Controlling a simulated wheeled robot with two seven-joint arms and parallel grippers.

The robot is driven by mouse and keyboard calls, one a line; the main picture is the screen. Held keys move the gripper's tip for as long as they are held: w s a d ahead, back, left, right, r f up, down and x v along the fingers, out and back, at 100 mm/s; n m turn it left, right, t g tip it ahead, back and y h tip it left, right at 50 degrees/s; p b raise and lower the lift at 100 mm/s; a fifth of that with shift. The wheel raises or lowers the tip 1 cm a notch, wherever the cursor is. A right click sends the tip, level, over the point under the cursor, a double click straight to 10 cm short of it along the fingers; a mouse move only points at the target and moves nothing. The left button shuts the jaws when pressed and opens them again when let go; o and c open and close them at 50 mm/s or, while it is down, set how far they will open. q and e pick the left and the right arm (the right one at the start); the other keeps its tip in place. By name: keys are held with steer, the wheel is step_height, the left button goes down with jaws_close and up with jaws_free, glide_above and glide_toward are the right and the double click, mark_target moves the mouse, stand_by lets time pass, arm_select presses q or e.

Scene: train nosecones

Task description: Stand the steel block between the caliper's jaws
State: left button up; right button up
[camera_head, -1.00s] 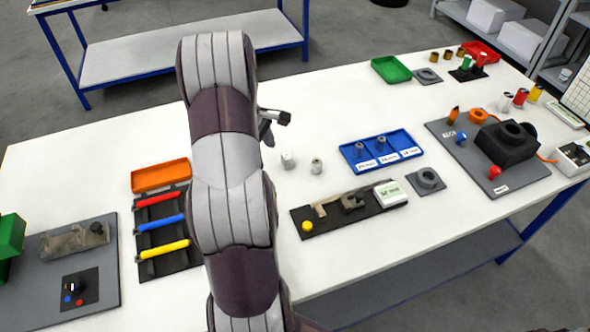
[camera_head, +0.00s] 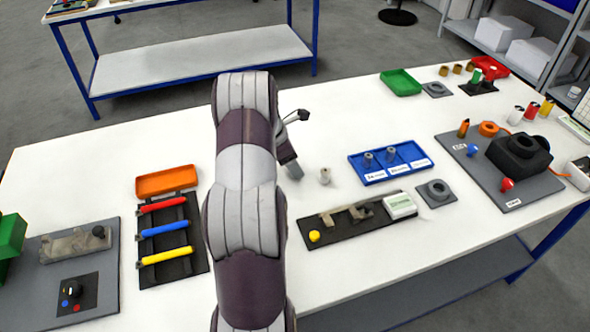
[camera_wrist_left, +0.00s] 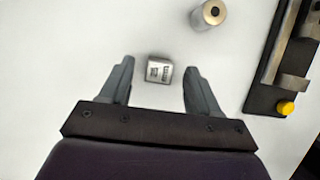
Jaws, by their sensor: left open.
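The steel block (camera_wrist_left: 159,71) is a small silvery cube with dark markings on one face. In the left wrist view it sits on the white table between the fingertips of my left gripper (camera_wrist_left: 156,76), apart from both fingers. My left gripper (camera_head: 292,168) is open and points down; in the head view it hides the block. The caliper (camera_head: 345,213) lies on a black base to the right, with its steel jaws, a white display box (camera_head: 400,205) and a yellow knob (camera_head: 314,236). Part of the caliper shows at the right edge of the left wrist view (camera_wrist_left: 291,80).
A metal cylinder (camera_head: 325,176) stands just right of my left gripper. A blue labelled tray (camera_head: 372,178) lies behind the caliper, and a grey ring plate (camera_head: 435,193) beside it. A rack of coloured-handled tools (camera_head: 170,240) is left of my arm.

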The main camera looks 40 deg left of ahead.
arm_select(q)
steer(key=shift+w+f, duration=0.15)
steer(key=shift+f, duration=0.2)
steer(key=shift+r, duration=0.1)
jaws_close()
steer(key=shift+r, duration=0.1)
